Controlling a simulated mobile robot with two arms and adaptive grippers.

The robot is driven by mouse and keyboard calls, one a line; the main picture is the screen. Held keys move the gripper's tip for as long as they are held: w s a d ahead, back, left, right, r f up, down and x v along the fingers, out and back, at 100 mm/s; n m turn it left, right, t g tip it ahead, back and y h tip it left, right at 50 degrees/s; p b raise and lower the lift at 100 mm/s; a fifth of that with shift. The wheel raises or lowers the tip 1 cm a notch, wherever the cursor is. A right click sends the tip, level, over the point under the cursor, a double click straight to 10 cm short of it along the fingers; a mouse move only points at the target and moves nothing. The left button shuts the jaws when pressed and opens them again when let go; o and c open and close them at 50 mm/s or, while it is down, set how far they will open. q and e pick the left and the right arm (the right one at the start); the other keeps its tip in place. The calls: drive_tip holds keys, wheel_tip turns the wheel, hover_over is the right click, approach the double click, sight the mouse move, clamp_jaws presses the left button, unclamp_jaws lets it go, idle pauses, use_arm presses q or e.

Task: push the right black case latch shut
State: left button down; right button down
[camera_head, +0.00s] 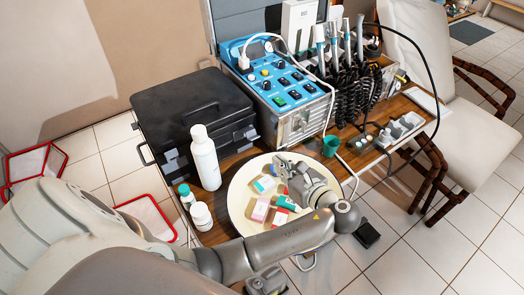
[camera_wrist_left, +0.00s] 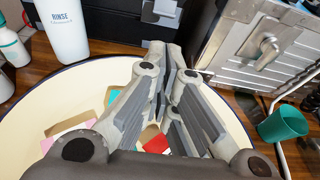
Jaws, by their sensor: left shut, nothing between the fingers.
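The black case (camera_head: 195,100) stands closed on the wooden table, at the left in the head view. Its right latch (camera_head: 249,132) is on the front face near the right corner, and it also shows at the top of the left wrist view (camera_wrist_left: 161,10). I cannot tell surely whether it is fully shut. My left gripper (camera_head: 281,164) is shut and empty over the round tray, in front of the case's right side and apart from the latch. It also fills the middle of the left wrist view (camera_wrist_left: 172,60).
The white rinse bottle (camera_head: 205,158) and two smaller bottles stand left of the cream tray (camera_head: 238,205), which holds small boxes. The blue-topped dental unit (camera_head: 285,85) stands right of the case. A green cup (camera_head: 330,146) is to the right.

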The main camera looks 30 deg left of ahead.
sight(250, 133)
use_arm(q)
drive_tip(key=x, duration=1)
drive_tip(key=shift+w+f, duration=0.1)
